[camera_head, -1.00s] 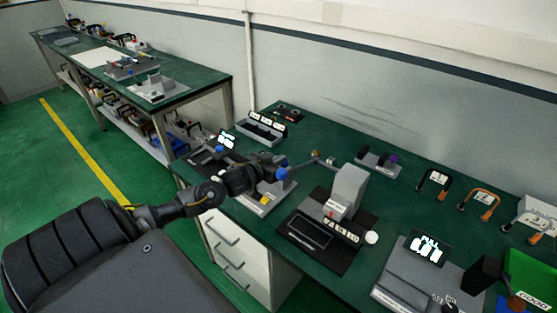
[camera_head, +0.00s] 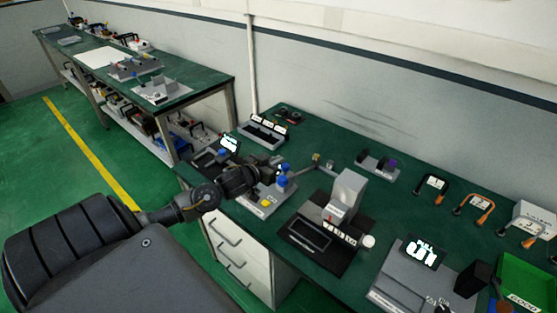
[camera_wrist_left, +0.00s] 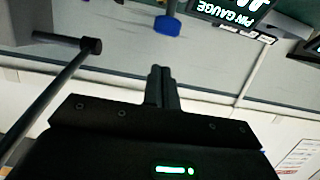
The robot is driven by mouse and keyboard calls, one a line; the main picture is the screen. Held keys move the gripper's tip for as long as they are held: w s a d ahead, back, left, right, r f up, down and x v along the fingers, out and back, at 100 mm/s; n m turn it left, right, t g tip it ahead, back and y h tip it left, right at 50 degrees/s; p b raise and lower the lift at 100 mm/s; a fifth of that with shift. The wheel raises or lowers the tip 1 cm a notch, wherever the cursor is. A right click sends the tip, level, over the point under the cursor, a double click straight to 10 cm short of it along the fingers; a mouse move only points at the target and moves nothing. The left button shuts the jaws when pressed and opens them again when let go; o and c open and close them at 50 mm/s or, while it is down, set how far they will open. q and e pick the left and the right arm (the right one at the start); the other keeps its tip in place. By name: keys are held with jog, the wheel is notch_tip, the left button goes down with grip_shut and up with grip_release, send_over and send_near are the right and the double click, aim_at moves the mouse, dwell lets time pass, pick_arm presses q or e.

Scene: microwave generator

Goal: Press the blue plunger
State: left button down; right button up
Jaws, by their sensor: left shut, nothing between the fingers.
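A blue plunger cap (camera_head: 282,182) stands on a grey fixture with a yellow mark, near the left front edge of the green bench. Another blue part shows just above it. My left gripper (camera_head: 262,177) is just left of these blue parts in the head view; its fingertips are hard to make out there. In the left wrist view, the left gripper (camera_wrist_left: 162,75) has its fingers shut and empty. A blue round cap (camera_wrist_left: 168,25) on a dark stem shows beyond the fingertips, with a visible gap. I cannot tell which blue part this is. My right gripper is not in view.
A dark rod (camera_wrist_left: 62,85) with a knob crosses the left of the wrist view. A pin gauge display (camera_wrist_left: 232,12) is at its upper right. A grey press (camera_head: 345,195) on a black base stands right of the fixture. A lit display (camera_head: 420,252) stands farther right.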

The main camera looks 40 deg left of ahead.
pick_arm(q)
jog(key=b+v, duration=0.1)
jog(key=v, duration=0.7)
jog(key=shift+f, duration=0.2)
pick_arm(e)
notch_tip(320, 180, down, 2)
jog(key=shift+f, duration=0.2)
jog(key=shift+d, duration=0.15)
